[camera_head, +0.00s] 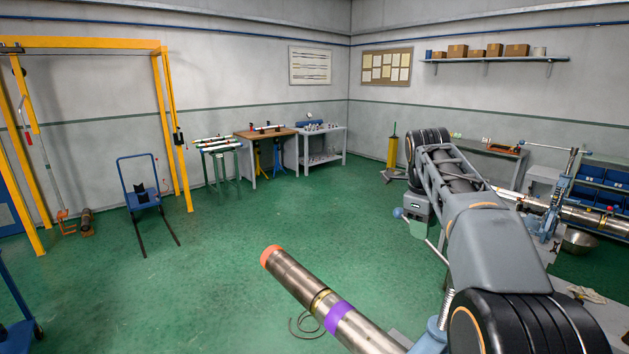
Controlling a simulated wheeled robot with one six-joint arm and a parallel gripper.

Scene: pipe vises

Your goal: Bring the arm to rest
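My arm (490,235) rises from the lower right corner and reaches away from the camera to a black ribbed joint (430,138). Below that joint is a grey block (417,204), which may be part of my wrist or gripper. I make out no fingers for certain, so I cannot tell whether my gripper is open or shut, or whether it holds anything. A steel pipe (300,280) with an orange end, a brass-coloured ring and a purple band lies across the bottom middle, beside my arm. A blue vise part (433,338) stands at its near end.
A rod with a blue ball (398,212) stands close to my arm. At right are another blue vise (548,215), a pipe (595,218) and a metal bowl (579,242). A yellow gantry (160,110) and a blue hand truck (140,195) stand left. The green floor (250,215) between is open.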

